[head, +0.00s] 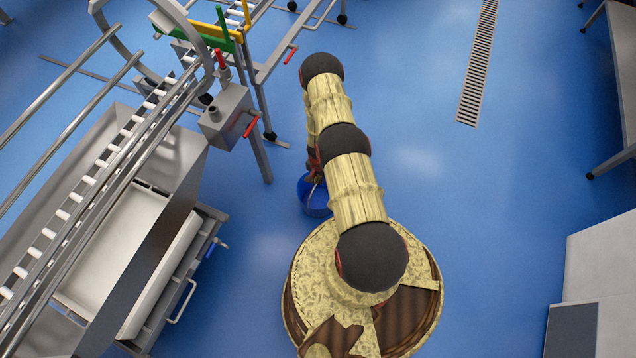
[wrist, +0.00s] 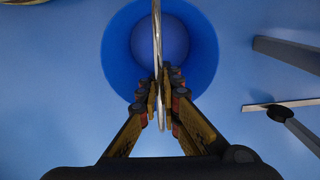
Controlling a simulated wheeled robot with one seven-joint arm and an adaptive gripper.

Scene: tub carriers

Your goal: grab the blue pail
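The blue pail (head: 316,207) shows in the head view left of my arm, partly hidden behind it. In the wrist view I look down into the round blue pail (wrist: 118,55), and its thin metal handle (wrist: 157,30) stands up across the middle. My gripper (wrist: 159,98) has its two fingers close on either side of the handle, with the handle pinched between the tips. In the head view my gripper (head: 315,177) is mostly hidden by the arm, just above the pail. I cannot tell whether the pail rests on the floor.
A steel roller conveyor (head: 95,170) and machine frame stand at the left, with a grey box (head: 226,117) and leg near the pail. A floor drain (head: 478,62) lies at the upper right. Cabinets (head: 600,270) stand at the right. The blue floor between is clear.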

